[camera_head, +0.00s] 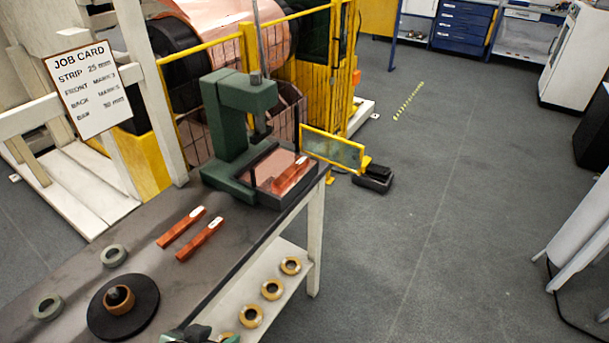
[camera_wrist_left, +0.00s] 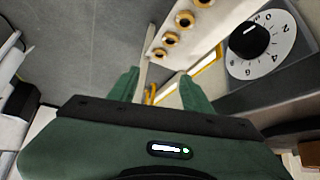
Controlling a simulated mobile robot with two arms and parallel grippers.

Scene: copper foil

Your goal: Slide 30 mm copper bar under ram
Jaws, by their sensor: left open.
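The green press (camera_head: 214,130) stands at the far end of the dark bench, its ram (camera_head: 261,128) above the bed. One copper bar (camera_head: 291,175) with a pale end label lies on the press bed, toward the right front side. Two more labelled copper bars (camera_head: 182,227) (camera_head: 200,240) lie side by side on the bench in front of the press. Their label figures are too small to read. My left gripper (camera_head: 200,333) is only partly in view at the bottom edge, away from the bars. In the left wrist view its fingers (camera_wrist_left: 160,82) are apart and empty.
A job card (camera_head: 88,88) hangs at left. Grey rings (camera_head: 114,256) and a black disc (camera_head: 100,315) with a copper-coloured ring are on the near bench. Brass rings (camera_head: 272,290) sit on the lower shelf. A numbered dial (camera_wrist_left: 262,45) shows in the wrist view.

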